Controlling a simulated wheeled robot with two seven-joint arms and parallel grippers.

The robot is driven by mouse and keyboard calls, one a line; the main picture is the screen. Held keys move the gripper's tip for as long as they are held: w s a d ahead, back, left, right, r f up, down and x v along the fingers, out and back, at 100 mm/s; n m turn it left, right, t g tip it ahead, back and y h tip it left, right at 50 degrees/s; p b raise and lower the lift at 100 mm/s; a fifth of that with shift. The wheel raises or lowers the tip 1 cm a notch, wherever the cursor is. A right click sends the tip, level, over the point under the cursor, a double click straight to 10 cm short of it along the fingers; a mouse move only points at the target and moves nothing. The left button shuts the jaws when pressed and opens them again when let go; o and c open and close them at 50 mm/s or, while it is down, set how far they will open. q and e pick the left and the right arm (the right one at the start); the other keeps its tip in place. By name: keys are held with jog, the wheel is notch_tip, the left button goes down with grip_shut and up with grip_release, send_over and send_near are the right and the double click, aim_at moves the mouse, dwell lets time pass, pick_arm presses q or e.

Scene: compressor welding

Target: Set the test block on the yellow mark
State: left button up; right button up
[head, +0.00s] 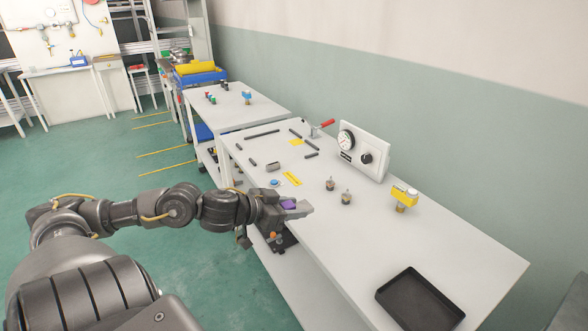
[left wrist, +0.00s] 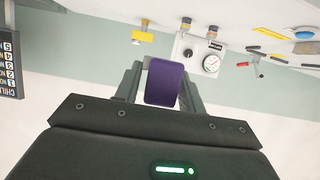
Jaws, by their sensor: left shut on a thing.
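My left gripper (head: 298,209) is shut on a purple block (head: 289,204), which I take to be the test block. In the left wrist view the block (left wrist: 165,82) sits between the two fingers and looks clear of the table. The gripper is at the left edge of the white workbench (head: 420,249). Two flat yellow patches lie on the bench: a strip (head: 291,178) just beyond the gripper and a smaller patch (head: 296,142) farther back. I cannot tell which is the mark. My right gripper is not in view.
A gauge panel (head: 362,151) stands at the bench's wall side. Two small dark cylinders (head: 346,197), a yellow-topped brass fitting (head: 405,196) and a black tray (head: 420,299) are on the bench. Dark bars and a red-handled tool (head: 322,125) lie farther back. The bench between fitting and tray is clear.

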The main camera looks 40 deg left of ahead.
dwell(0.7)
pick_arm(q)
jog(key=shift+a+f, duration=0.1)
jog(key=shift+a, duration=0.25)
jog(key=a+f+n+y, duration=0.4)
jog(key=a+n+y, duration=0.1)
jog(key=a, duration=0.2)
jog(key=w+d+r, duration=0.2)
jog(key=d, duration=0.5)
jog(key=w+d+r, duration=0.1)
jog(key=w+d, duration=0.1)
jog(key=d, duration=0.5)
jog(key=w+d+r+m+h, duration=0.1)
jog(key=w+d+r, duration=0.3)
jog(key=d+r, duration=0.6)
jog(key=shift+d+r+m+t, duration=0.25)
jog(key=shift+r+m+t, duration=0.05)
jog(key=shift+r, duration=0.45)
